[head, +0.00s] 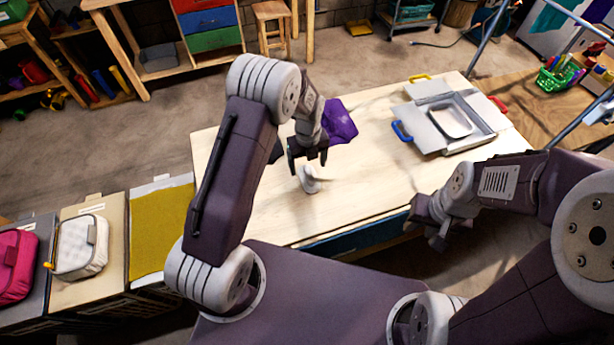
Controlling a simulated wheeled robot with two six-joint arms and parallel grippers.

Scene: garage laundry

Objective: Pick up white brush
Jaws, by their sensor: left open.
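A small white brush (309,179) sits on the light wooden table (260,217), near its front left part. My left gripper (306,163) is just above the brush, pointing down, with its fingers apart. Its fingers partly cover the top of the brush, and I cannot tell whether they touch it. My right gripper (432,226) is off the table's front right edge, away from the brush, and its jaw opening is not clear.
A purple cloth (340,121) lies behind my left gripper. A grey case (440,116) with blue, yellow and red handles is on the table's right. Boxes with a pink bag (17,262) and a white bag (82,248) stand at left. The table's middle is clear.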

